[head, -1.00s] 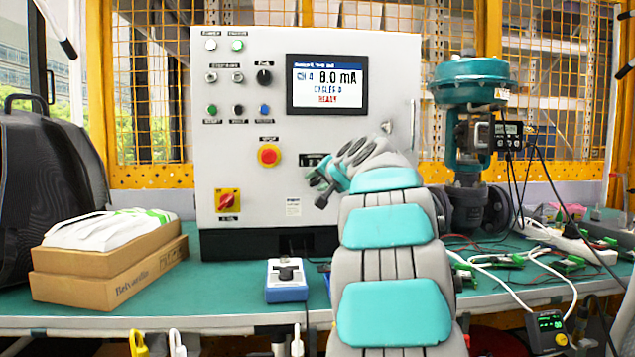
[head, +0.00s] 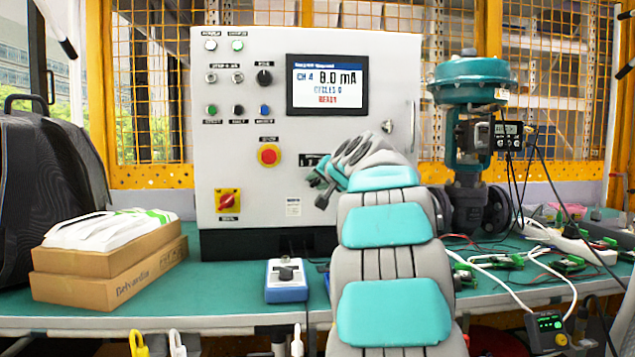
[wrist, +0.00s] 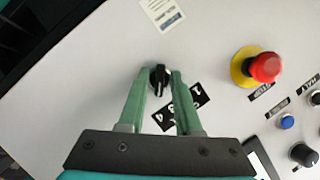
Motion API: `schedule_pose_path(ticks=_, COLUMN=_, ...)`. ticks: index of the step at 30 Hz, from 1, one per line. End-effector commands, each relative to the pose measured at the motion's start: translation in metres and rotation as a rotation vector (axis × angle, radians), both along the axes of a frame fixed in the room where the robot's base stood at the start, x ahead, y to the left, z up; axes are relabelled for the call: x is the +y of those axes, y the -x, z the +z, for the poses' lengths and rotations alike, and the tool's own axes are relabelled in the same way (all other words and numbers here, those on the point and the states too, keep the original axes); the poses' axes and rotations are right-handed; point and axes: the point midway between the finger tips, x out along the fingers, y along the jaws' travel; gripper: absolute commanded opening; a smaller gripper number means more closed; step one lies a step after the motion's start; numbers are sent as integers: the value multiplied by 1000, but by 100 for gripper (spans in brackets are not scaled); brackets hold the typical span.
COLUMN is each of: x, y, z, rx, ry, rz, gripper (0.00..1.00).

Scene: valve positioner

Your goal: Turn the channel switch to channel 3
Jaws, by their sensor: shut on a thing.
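The channel switch (wrist: 159,80) is a small black knob on the white panel face, with a black numbered label (wrist: 186,106) beside it in the wrist view. My gripper (wrist: 161,75) has its green fingers on both sides of the knob and is shut on it. In the head view my gripper (head: 318,184) is at the lower right of the panel front, and it and my arm hide the knob. The display (head: 327,84) reads CH 4, 8.0 mA, CYCLES 0 and READY.
A red emergency stop (head: 269,155) and a red-yellow rotary switch (head: 228,201) sit left of my gripper on the panel. A blue-white box with a knob (head: 286,280) stands on the bench in front. A teal valve (head: 470,80) stands to the right.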

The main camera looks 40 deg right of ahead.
Motion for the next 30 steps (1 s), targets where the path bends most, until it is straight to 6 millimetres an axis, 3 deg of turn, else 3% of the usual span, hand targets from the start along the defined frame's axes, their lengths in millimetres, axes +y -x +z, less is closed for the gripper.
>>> schedule_pose_path(ticks=18, x=2, y=-1, z=0, rx=200, ry=324, rz=2, gripper=0)
schedule_pose_path(ticks=30, x=2, y=-1, z=0, rx=242, ry=391, rz=1, gripper=0)
